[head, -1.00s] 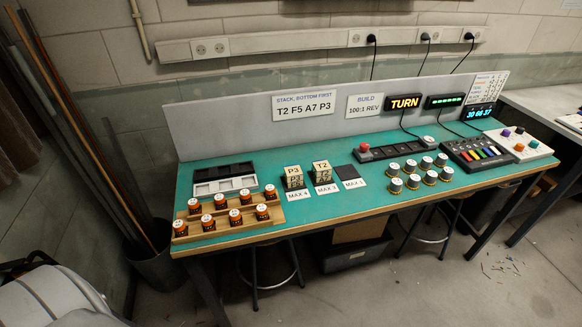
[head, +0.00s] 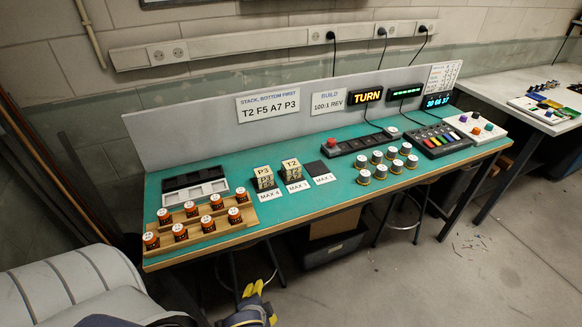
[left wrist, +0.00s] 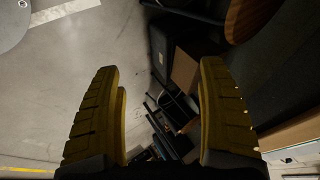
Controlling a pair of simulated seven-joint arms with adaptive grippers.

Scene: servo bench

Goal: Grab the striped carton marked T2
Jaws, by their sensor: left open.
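The carton marked T2 (head: 291,166) is a small cream block with dark markings on its front. It stands upright on the green bench at the spot labelled MAX 3; its stripes are too small to make out. A similar carton marked P3 (head: 264,172) stands just left of it at MAX 4. My left gripper (head: 254,289), with yellow fingers, is low in front of the bench, below its front edge and well apart from the cartons. In the left wrist view its fingers (left wrist: 160,70) are spread with nothing between them; no carton shows there. My right gripper is not in view.
The bench's wooden front edge (head: 330,200) lies between my left gripper and the cartons. A wooden rack (head: 205,230) with orange-sided jars is left. A stool (head: 398,225) stands under the bench.

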